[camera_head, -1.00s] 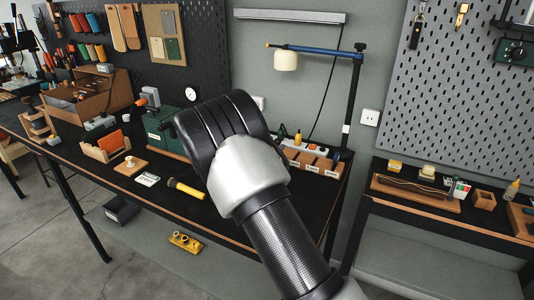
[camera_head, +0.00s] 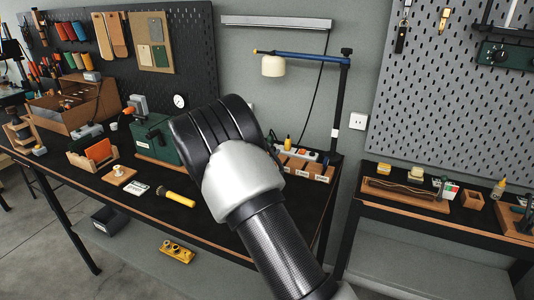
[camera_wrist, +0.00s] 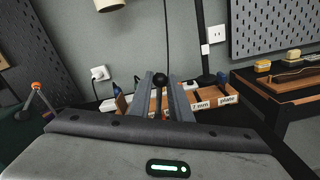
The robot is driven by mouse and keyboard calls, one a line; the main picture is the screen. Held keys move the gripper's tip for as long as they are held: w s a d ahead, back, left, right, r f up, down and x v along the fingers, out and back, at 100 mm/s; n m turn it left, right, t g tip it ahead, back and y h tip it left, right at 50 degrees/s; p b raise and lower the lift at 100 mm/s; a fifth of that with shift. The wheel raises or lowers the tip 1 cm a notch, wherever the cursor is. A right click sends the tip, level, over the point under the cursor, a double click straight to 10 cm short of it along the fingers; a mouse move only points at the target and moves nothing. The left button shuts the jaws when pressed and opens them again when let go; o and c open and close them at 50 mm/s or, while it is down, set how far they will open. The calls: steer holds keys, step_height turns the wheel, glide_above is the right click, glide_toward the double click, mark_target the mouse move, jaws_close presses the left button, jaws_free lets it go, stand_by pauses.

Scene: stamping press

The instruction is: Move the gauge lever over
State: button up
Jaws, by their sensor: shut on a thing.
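In the wrist view my gripper (camera_wrist: 162,84) reaches forward with its two grey fingers shut on a round black knob (camera_wrist: 160,79), which I take to be the gauge lever's end. The rest of that lever is hidden behind the fingers and the gripper body. In the head view my own arm covers the gripper and what it holds. A green machine (camera_head: 160,142) stands on the dark bench to the left of my arm. A white round dial (camera_head: 179,101) shows behind it.
Wooden bins with labels (camera_wrist: 205,103) stand just beyond the fingers. A lamp (camera_head: 272,66) hangs above the bench. A second bench (camera_head: 420,218) is at the right.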

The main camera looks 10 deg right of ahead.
steer(key=shift+d+f, duration=0.1)
steer(key=shift+s+d+f+b, duration=0.35)
steer(key=shift+s+d+b, duration=0.2)
steer(key=shift+d, duration=0.25)
steer(key=shift+f, duration=0.1)
steer(key=shift+s+d+f+b, duration=0.3)
steer(key=shift+d+f+b, duration=0.05)
steer(key=shift+d+b, duration=0.15)
steer(key=o, duration=0.9)
steer(key=shift+a, duration=0.1)
